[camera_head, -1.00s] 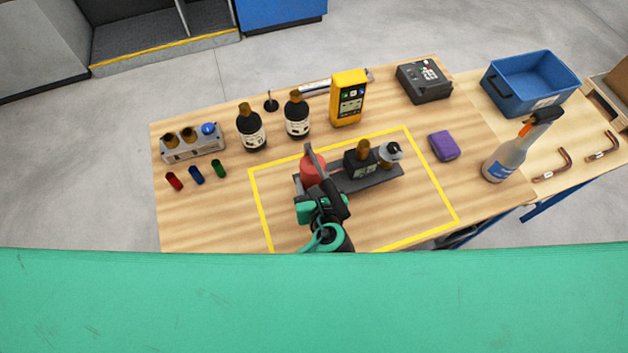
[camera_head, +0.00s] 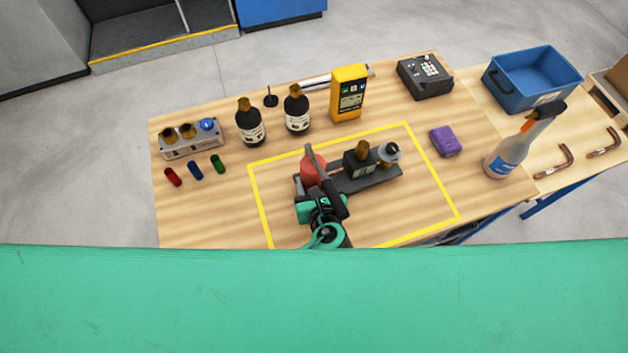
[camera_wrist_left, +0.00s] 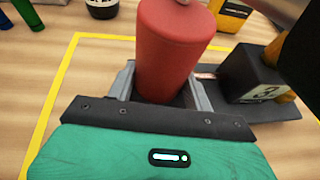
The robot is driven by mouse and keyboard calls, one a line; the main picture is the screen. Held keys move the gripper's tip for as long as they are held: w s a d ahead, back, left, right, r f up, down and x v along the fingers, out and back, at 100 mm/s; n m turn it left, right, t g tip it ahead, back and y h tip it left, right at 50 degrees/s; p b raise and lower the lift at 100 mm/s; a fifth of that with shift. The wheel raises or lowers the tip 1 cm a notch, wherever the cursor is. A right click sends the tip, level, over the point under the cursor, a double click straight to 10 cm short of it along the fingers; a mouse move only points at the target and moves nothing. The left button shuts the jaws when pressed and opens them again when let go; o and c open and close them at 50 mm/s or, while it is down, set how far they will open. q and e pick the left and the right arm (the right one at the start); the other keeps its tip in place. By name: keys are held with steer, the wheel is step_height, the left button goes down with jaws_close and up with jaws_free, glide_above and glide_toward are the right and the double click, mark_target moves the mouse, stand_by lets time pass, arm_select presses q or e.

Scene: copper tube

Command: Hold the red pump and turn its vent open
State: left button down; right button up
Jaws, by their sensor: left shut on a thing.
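The red pump (camera_head: 311,172) stands upright at the left end of a dark base plate (camera_head: 372,183), inside the yellow outlined area. It fills the middle of the left wrist view (camera_wrist_left: 170,50), where its top is cut off. My left gripper (camera_wrist_left: 165,88) is shut on the pump's lower body, with a grey jaw on each side.
A black block (camera_head: 359,162) and a grey-capped part (camera_head: 389,154) share the base plate. Behind stand two dark bottles (camera_head: 297,113) and a yellow meter (camera_head: 348,93). A purple sponge (camera_head: 445,141) and spray bottle (camera_head: 508,150) are at right. Bare table lies inside the yellow outline.

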arm_select(q)
steer(key=shift+w+f+b, duration=0.1)
steer(key=shift+f+b, duration=0.25)
steer(key=shift+f, duration=0.55)
stand_by(0.6)
steer(key=shift+s+f, duration=0.2)
steer(key=shift+f, duration=0.1)
stand_by(0.6)
